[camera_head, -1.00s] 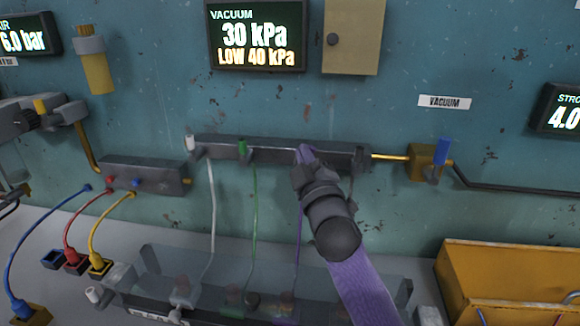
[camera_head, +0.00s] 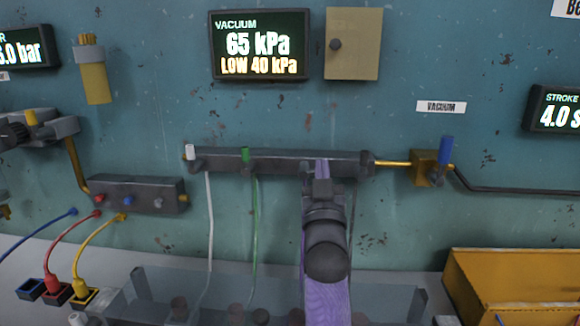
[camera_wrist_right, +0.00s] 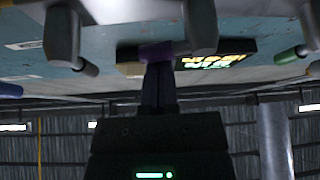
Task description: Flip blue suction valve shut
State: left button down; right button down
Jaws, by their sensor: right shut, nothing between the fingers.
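The blue valve lever (camera_head: 445,150) stands upright on a brass block at the right end of the vacuum line. A blue piece at the left edge of the right wrist view (camera_wrist_right: 10,90) looks like this lever. My right gripper (camera_head: 322,168) is shut and empty, well left of the blue lever. My left gripper is not in view.
The vacuum display (camera_head: 259,45) reads 65 kPa. A clear box (camera_head: 240,285) stands below, and a yellow box (camera_head: 510,285) at lower right.

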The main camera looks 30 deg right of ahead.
aim_at(434, 176)
jog(key=k+j, duration=0.65)
jog(key=j, duration=0.15)
